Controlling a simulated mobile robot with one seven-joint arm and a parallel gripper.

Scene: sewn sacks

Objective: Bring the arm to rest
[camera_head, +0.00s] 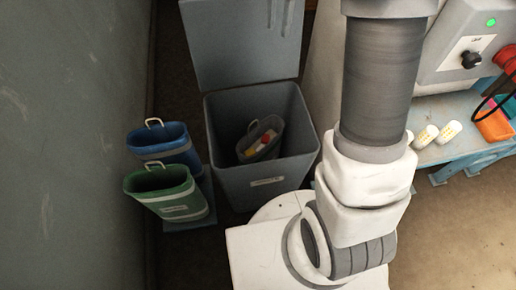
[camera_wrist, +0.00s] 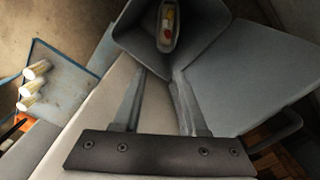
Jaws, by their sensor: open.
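My gripper (camera_wrist: 160,76) shows in the wrist view with its two fingers apart and nothing between them. It points towards the open grey bin (camera_wrist: 128,30) at the top of that view. In the head view my arm fills the middle right, and the gripper itself is hidden. The same bin (camera_head: 222,150) stands left of my arm there, with a grey sack (camera_head: 272,128) inside. The sack holds small yellow and red items and also shows in the wrist view (camera_wrist: 178,40).
A blue sack (camera_head: 160,138) and a green sack (camera_head: 172,200) stand left of the bin, near the wall. The bin's lid (camera_head: 245,40) stands open behind it. A blue workbench (camera_head: 440,150) at right carries white dotted cylinders (camera_head: 436,134) and an orange tray (camera_head: 495,126).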

